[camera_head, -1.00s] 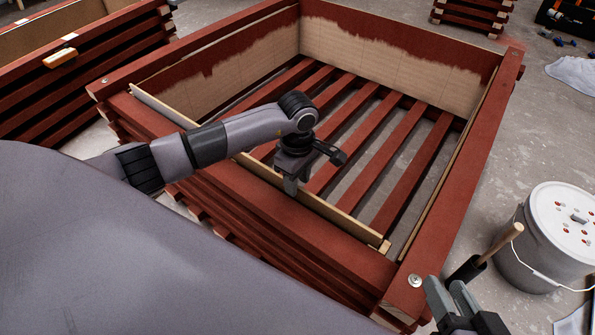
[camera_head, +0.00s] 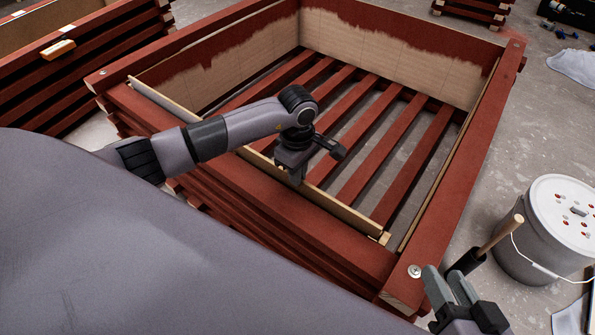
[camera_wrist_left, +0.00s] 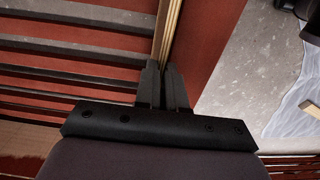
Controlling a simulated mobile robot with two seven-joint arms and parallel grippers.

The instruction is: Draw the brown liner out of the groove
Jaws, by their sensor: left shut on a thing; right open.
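The brown liner (camera_head: 345,212) stands along the inside of the crate's near red wall (camera_head: 290,225), with only a thin top edge showing above the battens. Its lower part and the groove are hidden. My left gripper (camera_head: 296,180) is over the middle of this edge, shut on the liner. In the left wrist view the fingers (camera_wrist_left: 164,85) straddle the pale edge of the liner (camera_wrist_left: 171,25) beside the red batten.
Other partly painted liners (camera_head: 400,75) line the far walls, above red floor slats (camera_head: 365,140). Another red crate (camera_head: 60,85) is at the left.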

